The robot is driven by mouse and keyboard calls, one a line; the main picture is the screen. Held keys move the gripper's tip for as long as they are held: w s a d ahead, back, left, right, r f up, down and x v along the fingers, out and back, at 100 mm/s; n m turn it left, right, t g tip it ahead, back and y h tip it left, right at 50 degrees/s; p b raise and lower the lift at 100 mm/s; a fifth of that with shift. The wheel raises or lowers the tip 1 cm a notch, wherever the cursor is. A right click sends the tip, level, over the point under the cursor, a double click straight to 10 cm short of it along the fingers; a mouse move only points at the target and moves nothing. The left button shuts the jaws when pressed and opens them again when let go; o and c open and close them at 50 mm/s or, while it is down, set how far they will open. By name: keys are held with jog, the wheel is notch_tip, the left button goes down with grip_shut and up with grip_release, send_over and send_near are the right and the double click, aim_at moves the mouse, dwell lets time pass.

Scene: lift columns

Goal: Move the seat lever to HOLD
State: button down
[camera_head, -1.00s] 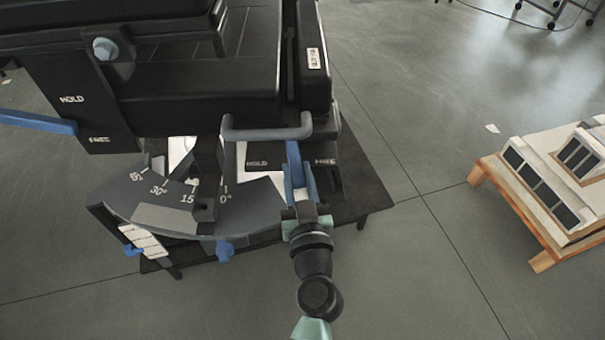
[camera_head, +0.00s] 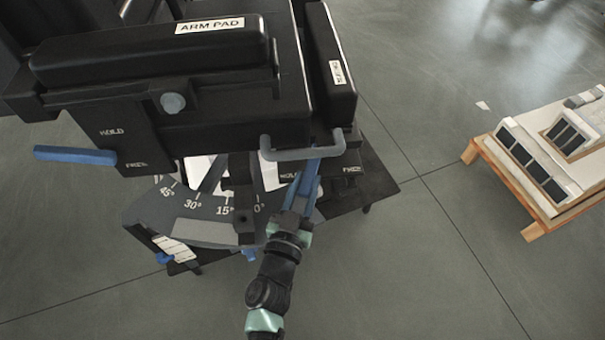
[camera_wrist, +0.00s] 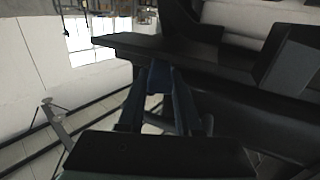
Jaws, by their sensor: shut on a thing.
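The seat lever (camera_head: 313,168) is a blue bar below the grey bar handle, on the black plate marked HOLD (camera_head: 288,177) and FREE (camera_head: 352,169). It stands between the two words, looking nearer HOLD. My gripper (camera_head: 303,187) reaches up from below and is shut on the lever; its blue fingers and the lever blend together in the head view. In the wrist view my fingers (camera_wrist: 160,80) close in on a dark blue piece beneath a black plate (camera_wrist: 160,45). The lever's pivot is hidden.
Another blue lever (camera_head: 75,155) sticks out left from a side plate also marked HOLD and FREE. The grey handle (camera_head: 303,150) and angle scale (camera_head: 200,215) are close to my gripper.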

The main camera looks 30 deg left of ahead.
jog(key=shift+s+a+f, duration=0.1)
jog(key=shift+f, duration=0.05)
jog(key=c, duration=0.6)
grip_release()
jog(key=s+d, duration=0.2)
jog(key=s, duration=1)
jog(key=shift+s+d, duration=0.15)
jog(key=shift+s, duration=0.25)
jog(key=shift+w, duration=0.1)
